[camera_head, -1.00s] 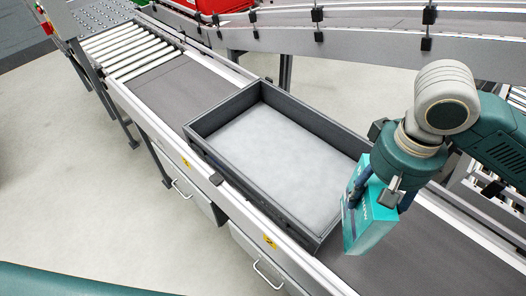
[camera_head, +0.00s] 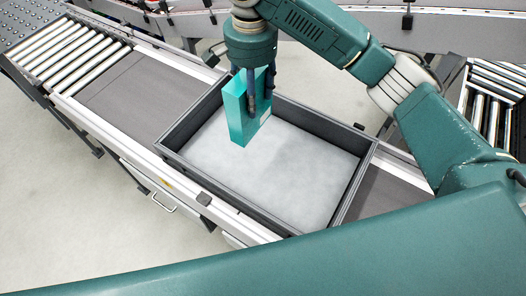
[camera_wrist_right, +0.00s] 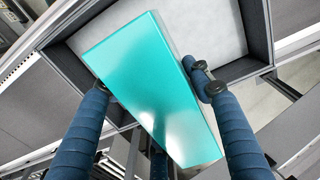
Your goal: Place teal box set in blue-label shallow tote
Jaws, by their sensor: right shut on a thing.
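The teal box (camera_head: 240,112) is held upright in my right gripper (camera_head: 262,98). It hangs over the back left part of the shallow tote, and I cannot tell whether its lower end touches the floor. The tote (camera_head: 196,183) is dark grey with a pale, empty floor and sits on the conveyor; no blue label shows. My left gripper is not in view.
The grey conveyor belt (camera_head: 140,88) runs under the tote, with rollers (camera_head: 62,50) at the far left. A second conveyor (camera_head: 460,32) runs behind. Open floor lies at the front left.

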